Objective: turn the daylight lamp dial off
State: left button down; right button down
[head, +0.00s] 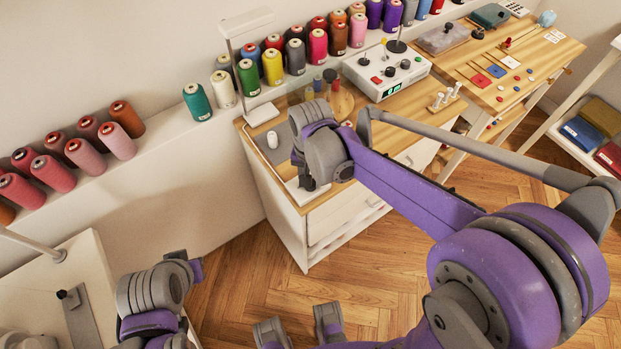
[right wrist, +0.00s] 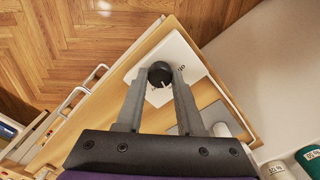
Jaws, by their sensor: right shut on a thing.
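The dial is a round black knob (right wrist: 159,73) with a pale mark, on a white panel (right wrist: 183,45) in the right wrist view. My right gripper (right wrist: 159,77) has one finger on each side of the knob and is shut on it. Small lettering on the panel beside the right finger is hard to read. In the head view, my right wrist hides the knob, and only part of the white panel (head: 301,194) shows at the cabinet's front corner. My left gripper (head: 300,331) is at the bottom of the head view, its fingers apart and empty, far from the dial.
The wooden cabinet top (head: 395,140) carries a white control box (head: 388,70) farther back. A thin white stand (head: 228,55) rises near the wall. Thread spools (head: 197,101) line the ledge. Open parquet floor (head: 225,275) lies in front of the cabinet.

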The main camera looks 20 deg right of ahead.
jog(key=n, duration=0.6)
jog(key=n+b, duration=0.1)
jog(key=n, duration=0.5)
jog(key=shift+n, duration=0.4)
dwell(0.3)
jog(key=c, duration=0.5)
grip_release()
notch_tip(320, 180, up, 11)
jog(key=shift+f+p, duration=0.1)
jog(key=shift+p, duration=0.5)
